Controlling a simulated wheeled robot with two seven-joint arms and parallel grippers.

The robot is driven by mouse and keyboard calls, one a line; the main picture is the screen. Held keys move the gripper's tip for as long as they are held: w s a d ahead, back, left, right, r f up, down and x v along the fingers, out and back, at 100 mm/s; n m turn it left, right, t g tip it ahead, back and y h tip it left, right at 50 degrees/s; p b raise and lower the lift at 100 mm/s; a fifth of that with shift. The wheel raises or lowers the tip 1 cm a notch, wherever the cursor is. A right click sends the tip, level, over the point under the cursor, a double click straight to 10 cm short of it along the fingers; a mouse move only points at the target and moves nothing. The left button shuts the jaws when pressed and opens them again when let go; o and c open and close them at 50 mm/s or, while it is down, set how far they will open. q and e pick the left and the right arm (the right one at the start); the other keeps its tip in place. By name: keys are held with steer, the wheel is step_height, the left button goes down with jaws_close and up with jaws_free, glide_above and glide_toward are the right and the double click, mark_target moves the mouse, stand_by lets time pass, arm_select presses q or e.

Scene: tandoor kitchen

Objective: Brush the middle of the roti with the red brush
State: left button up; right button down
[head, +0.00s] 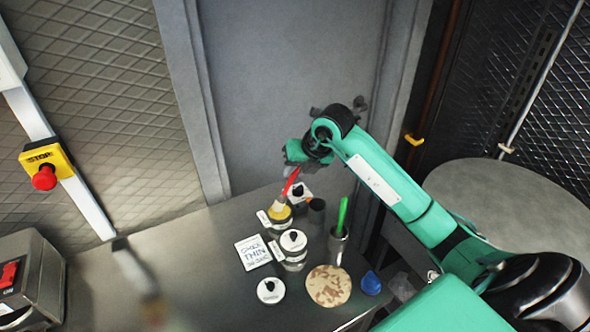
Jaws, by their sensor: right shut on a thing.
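The roti (329,286), a flat round bread with brown patches, lies near the front edge of the steel table. My right gripper (294,168) is shut on the red brush (291,182), behind and to the left of the roti. The brush is tilted, with its pale bristle end pointing down at a jar with yellow contents (281,214). I cannot tell whether the bristles touch the contents. The gripper's fingertips are small and partly hidden by the wrist. My left gripper is out of view.
A lidded jar (293,246), a steel cup with a green-handled tool (341,218) and a blue object (371,283) surround the roti. A loose lid (271,290) and a handwritten card (253,252) lie to the left. The table's left side (195,265) is mostly free.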

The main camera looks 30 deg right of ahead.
steer(key=shift+f+b, duration=0.65)
steer(key=shift+f, duration=0.05)
stand_by(1.6)
steer(key=shift+r, duration=0.1)
steer(key=shift+r+p, duration=2)
steer(key=shift+r, duration=1.5)
steer(key=shift+f, duration=0.1)
